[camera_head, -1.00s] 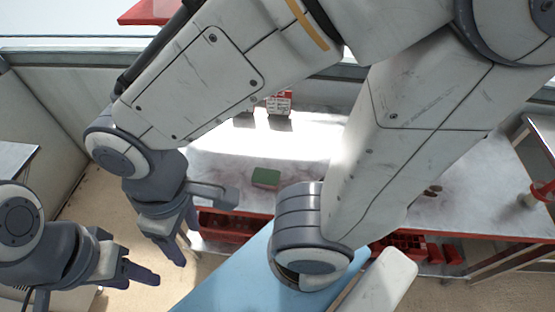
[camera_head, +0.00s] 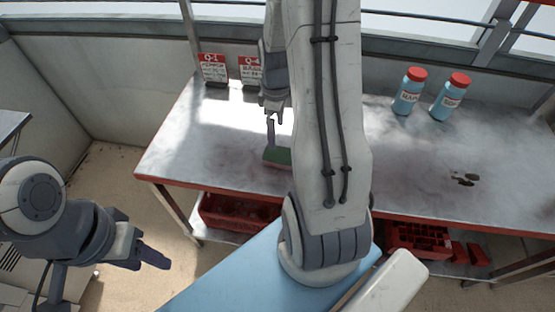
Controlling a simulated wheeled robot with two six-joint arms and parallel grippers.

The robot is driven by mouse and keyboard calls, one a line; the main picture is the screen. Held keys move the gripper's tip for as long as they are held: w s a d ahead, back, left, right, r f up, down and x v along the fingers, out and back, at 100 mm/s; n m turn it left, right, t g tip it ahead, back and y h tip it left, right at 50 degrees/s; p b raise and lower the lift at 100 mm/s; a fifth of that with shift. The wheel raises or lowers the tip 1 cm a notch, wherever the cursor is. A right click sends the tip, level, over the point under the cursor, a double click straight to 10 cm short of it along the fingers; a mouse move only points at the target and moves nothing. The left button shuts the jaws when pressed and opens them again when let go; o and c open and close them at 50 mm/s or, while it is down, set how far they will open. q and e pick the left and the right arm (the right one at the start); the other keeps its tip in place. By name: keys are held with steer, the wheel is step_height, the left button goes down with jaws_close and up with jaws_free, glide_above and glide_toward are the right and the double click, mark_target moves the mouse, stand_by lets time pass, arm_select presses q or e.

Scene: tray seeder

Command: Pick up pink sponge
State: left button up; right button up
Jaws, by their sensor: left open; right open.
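A small block with a green top and a pinkish lower edge, which looks like the pink sponge (camera_head: 277,156), lies on the metal table. My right arm covers part of its right side. My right gripper (camera_head: 272,118) hangs over the table just behind the sponge in the picture, with a thin finger pointing down close to its far edge. It is open with nothing seen in it; whether it touches the sponge cannot be told. My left gripper (camera_head: 150,256) is open and empty at the lower left, off the table and above the floor.
The metal table (camera_head: 190,150) has two red-and-white sign cards (camera_head: 214,69) at the back left. Two blue bottles with red caps (camera_head: 409,92) stand at the back right. Dark bits (camera_head: 464,179) lie at the right. Red crates (camera_head: 238,212) sit below.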

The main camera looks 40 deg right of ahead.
glide_above(279, 154)
steer(key=f, duration=0.4)
steer(key=shift+w+a+f, duration=0.15)
steer(key=shift+a+f, duration=0.1)
steer(key=shift+f, duration=0.1)
steer(key=shift+d+f, duration=0.15)
steer(key=shift+f, duration=1.2)
steer(key=shift+d+f, duration=0.15)
steer(key=shift+f, duration=1.2)
steer(key=c, duration=1.2)
